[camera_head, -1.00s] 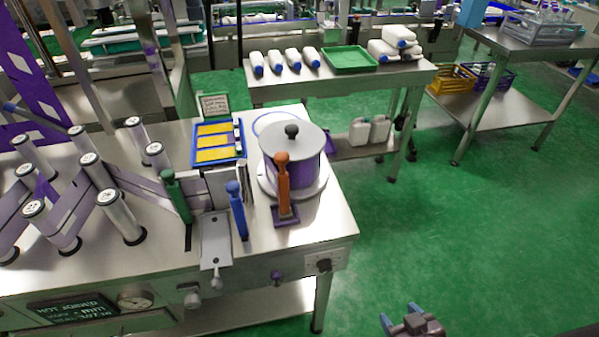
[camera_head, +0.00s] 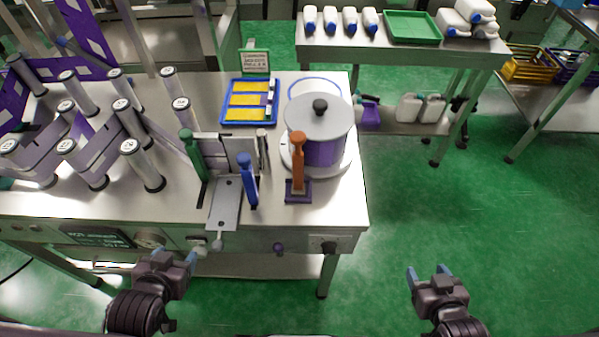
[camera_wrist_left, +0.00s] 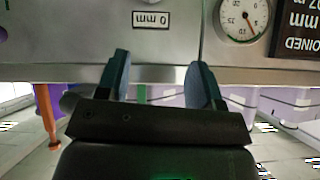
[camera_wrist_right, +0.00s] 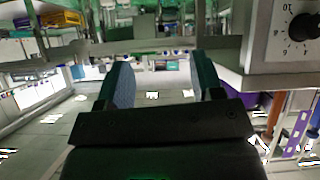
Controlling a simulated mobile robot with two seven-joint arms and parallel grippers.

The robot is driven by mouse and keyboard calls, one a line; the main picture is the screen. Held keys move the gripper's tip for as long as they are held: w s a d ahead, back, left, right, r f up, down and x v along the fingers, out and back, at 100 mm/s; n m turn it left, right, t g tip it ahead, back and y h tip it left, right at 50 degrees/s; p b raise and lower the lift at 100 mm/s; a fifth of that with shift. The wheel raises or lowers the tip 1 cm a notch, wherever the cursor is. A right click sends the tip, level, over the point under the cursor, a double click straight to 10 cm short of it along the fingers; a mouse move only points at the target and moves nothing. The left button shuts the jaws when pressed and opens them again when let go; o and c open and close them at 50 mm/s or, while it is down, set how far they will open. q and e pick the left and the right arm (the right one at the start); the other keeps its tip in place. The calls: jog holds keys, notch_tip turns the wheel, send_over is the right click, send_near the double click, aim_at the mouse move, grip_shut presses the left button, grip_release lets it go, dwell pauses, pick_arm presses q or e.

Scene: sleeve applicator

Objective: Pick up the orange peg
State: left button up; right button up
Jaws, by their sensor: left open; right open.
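The orange peg (camera_head: 298,160) stands upright on a dark purple square base (camera_head: 311,192) near the front right of the steel machine table, just in front of the lidded pot. My left gripper (camera_head: 166,258) is open and empty, in front of and below the table's front edge, left of the peg. In the left wrist view its two fingers (camera_wrist_left: 163,82) face the machine's front panel. My right gripper (camera_head: 430,272) is open and empty over the green floor, right of and nearer than the table corner. In the right wrist view its fingers (camera_wrist_right: 156,85) have nothing between them.
A blue peg (camera_head: 248,180) and a metal plate (camera_head: 226,204) stand left of the orange peg, with a green peg (camera_head: 192,155) further left. The lidded pot (camera_head: 335,118) is behind it. Several upright rollers fill the table's left. The floor at right is clear.

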pick_arm(q)
jog(key=w+d+r+m+t+h+p, duration=0.1)
jog(key=w+d+r+m+t+h, duration=0.25)
jog(key=r, duration=0.55)
jog(key=w+d+r+m+t+p, duration=0.1)
jog(key=w+d+r+t, duration=0.1)
jog(key=w+d+r, duration=0.55)
jog(key=w+d+r+m+t+h+p, duration=0.1)
jog(key=w+d+r+m+t+h, duration=0.2)
jog(key=r, duration=0.7)
jog(key=s+d+r+m+g+h, duration=0.3)
jog(key=d+r+m+g+h, duration=0.85)
jog(key=d+m+h, duration=0.65)
jog(key=s+d+m+g+y+p, duration=0.1)
jog(key=s+d+m+g+y, duration=0.25)
jog(key=m+g, duration=0.6)
jog(key=m+t+y+p, duration=0.15)
jog(key=m+y, duration=0.75)
jog(key=y, duration=1.2)
send_over(298, 134)
jog(key=shift+t, duration=0.4)
jog(key=f, duration=0.7)
jog(key=shift+s+d+f, duration=0.1)
jog(key=shift+s+f, duration=0.1)
notch_tip(298, 134, down, 5)
jog(key=shift+f, duration=0.2)
jog(key=shift+w+f+p, duration=0.2)
jog(key=shift+f+p, duration=0.25)
jog(key=shift+f, duration=2.2)
grip_shut()
